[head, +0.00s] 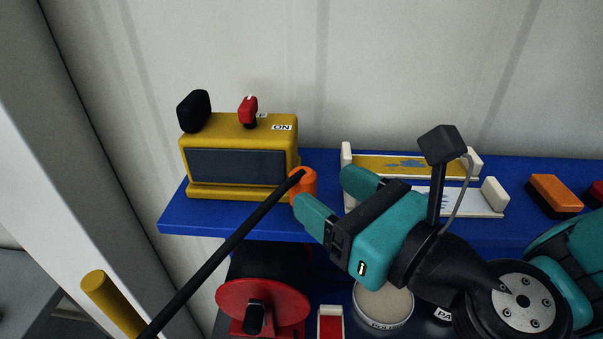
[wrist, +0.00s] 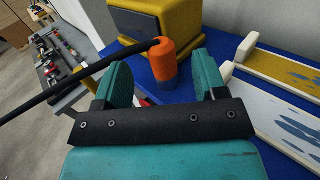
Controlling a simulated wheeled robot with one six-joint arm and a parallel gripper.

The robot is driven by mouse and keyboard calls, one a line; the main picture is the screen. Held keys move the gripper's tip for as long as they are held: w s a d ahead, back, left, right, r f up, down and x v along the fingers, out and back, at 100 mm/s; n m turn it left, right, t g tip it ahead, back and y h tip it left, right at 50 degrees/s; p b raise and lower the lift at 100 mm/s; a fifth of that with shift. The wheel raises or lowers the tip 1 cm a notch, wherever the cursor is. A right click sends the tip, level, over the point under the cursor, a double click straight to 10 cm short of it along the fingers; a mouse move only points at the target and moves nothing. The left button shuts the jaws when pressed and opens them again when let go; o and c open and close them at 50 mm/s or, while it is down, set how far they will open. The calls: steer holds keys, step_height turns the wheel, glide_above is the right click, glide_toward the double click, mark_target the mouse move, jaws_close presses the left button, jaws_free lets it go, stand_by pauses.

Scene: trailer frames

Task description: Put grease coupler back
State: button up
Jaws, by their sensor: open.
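The orange grease coupler (head: 304,184) stands on the blue shelf beside the yellow box, with a long black hose (head: 225,251) running from its top to the lower left. My teal gripper (head: 336,197) is open and empty. In the wrist view its fingers (wrist: 162,78) lie either side of the coupler in the picture. The head view shows the coupler just beyond the fingertips. I cannot tell whether a finger touches it.
The yellow box (head: 238,165) with black and red knobs stands behind and left. White-ended trays (head: 493,197) lie to the right on the blue shelf (head: 200,219), with an orange block (head: 554,192) farther right. A red reel (head: 262,303) and a round tin (head: 383,306) sit below.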

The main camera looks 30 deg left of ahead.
mark_target(311, 180)
steer(key=p+x, duration=0.3)
steer(key=x, duration=0.1)
steer(key=shift+a+p, duration=0.2)
steer(key=shift+p, duration=0.15)
steer(key=shift+w+a+f, duration=0.15)
steer(key=shift+a+f, duration=0.05)
steer(key=shift+a, duration=0.25)
steer(key=c, duration=1.1)
steer(key=shift+r, duration=0.1)
